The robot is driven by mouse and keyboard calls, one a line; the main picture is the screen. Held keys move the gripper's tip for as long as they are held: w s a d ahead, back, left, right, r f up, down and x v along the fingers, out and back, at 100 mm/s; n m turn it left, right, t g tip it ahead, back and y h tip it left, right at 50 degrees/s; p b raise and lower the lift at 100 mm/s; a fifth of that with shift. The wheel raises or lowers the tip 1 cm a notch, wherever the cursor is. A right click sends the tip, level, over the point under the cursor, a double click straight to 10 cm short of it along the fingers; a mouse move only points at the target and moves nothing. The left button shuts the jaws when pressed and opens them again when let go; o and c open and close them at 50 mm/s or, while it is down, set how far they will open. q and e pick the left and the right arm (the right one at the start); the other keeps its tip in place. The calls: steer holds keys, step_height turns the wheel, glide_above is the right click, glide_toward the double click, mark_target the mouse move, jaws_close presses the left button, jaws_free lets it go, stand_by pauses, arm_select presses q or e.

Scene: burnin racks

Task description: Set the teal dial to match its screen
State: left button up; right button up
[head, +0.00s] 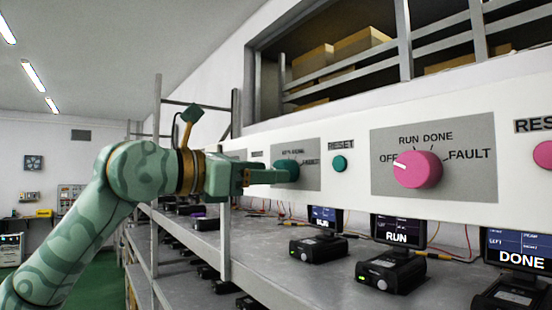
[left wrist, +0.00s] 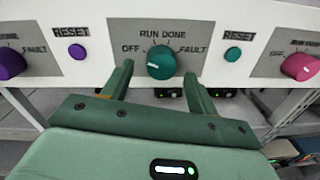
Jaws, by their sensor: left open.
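The teal dial (left wrist: 160,62) sits on a grey plate marked OFF, RUN, DONE and FAULT. Its white mark points left, toward OFF. In the head view the dial (head: 287,169) is partly hidden by my left gripper (head: 276,180). My left gripper (left wrist: 158,74) is open, with one finger on each side of the dial and nothing held; I cannot tell whether they touch it. A small screen (head: 325,216) stands below and right of the dial; its word is small and looks like RUN. My right gripper is not in view.
A teal RESET button (head: 339,163) sits right of the dial. A pink dial (head: 417,168) is farther right, with a screen (head: 397,231) reading RUN below. A purple dial (left wrist: 11,63) is on the left. A shelf (head: 240,262) with several black devices runs below the panel.

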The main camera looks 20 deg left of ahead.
arm_select(q)
steer(key=x, duration=0.2)
steer(key=shift+w+d+p, duration=0.25)
steer(key=shift+d+p, duration=0.1)
steer(key=shift+p, duration=0.05)
steer(key=shift+a, duration=0.1)
steer(key=c, duration=1)
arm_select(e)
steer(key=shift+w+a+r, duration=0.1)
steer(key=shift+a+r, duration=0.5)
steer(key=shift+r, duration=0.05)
